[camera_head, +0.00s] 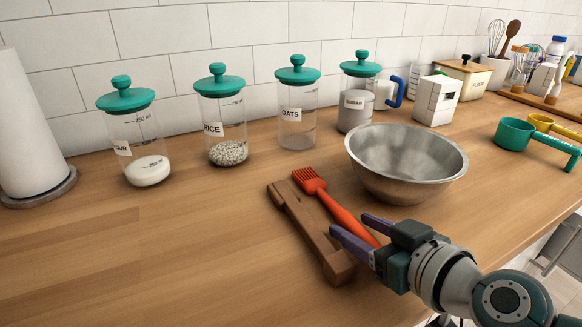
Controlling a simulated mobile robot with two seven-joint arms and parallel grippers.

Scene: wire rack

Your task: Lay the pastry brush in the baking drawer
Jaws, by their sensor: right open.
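The orange-red pastry brush (340,210) lies slanted over or against a brown wooden rest (300,225) on the counter, bristles toward the back left. My right gripper (352,225) is open, its purple fingers on either side of the brush handle's near part. I cannot tell whether they touch it. The handle's end is partly hidden by the gripper. My left gripper is not in view. I cannot clearly identify the baking drawer; white and grey fronts with a bar handle (556,256) show below the counter at the right edge.
A steel bowl (405,170) stands just behind my right gripper. Teal-lidded jars (228,125) line the wall. A paper towel roll (28,130) stands at left. The front left counter is clear.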

